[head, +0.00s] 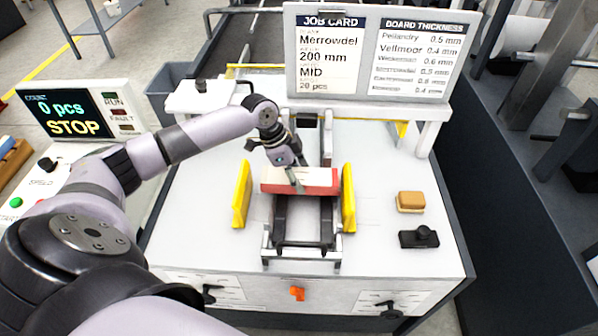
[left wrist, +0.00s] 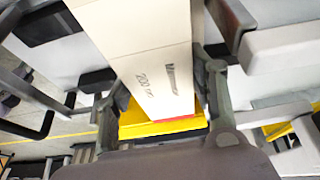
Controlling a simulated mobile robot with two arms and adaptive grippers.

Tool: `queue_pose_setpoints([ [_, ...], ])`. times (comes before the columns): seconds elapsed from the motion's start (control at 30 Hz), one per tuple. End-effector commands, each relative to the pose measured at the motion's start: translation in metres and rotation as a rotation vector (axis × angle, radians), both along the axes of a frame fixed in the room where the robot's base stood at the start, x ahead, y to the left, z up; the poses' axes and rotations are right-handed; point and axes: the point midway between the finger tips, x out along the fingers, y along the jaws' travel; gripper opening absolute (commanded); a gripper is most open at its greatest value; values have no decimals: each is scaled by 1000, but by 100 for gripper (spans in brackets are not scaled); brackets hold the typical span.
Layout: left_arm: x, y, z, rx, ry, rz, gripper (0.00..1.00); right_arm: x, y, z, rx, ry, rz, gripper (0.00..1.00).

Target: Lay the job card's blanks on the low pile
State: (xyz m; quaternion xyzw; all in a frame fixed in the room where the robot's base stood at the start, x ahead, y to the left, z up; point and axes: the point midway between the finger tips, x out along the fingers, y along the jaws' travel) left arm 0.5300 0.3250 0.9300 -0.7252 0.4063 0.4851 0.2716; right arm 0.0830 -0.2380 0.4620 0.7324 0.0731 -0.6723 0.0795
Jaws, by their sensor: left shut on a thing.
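My left gripper (head: 296,180) is shut on a stack of blanks (head: 318,181), pale on top with a red front edge. The stack is between two yellow side guides (head: 242,195) (head: 348,198), over the dark rails of the feeder (head: 279,222). In the left wrist view the printed white blanks (left wrist: 155,75) lie between the fingers; the print reads like "Merrow..." and "200". A red strip shows at their end. I cannot tell whether the stack touches a pile below it. The job card (head: 325,55) reads Merrowdel, 200 mm, MID, 20 pcs. My right gripper is not in view.
A board thickness chart (head: 415,60) stands beside the job card. A tan block (head: 410,202) and a black device (head: 419,238) lie at the table's right. A screen (head: 68,115) at left reads 0 pcs, STOP. The white table (head: 190,230) is bare left of the guides.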

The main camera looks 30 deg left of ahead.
Motion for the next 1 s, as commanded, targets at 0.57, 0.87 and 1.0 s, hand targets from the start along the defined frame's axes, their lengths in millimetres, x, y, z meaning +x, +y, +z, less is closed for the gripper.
queue_pose_setpoints([
  [0.57, 1, 0, -3, -1, -2, 0, 7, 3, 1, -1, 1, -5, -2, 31],
  [0.87, 1, 0, -9, 0, -1, 0, 7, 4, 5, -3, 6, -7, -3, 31],
  [1.0, 1, 0, -9, 0, -2, 1, 59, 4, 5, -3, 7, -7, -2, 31],
])
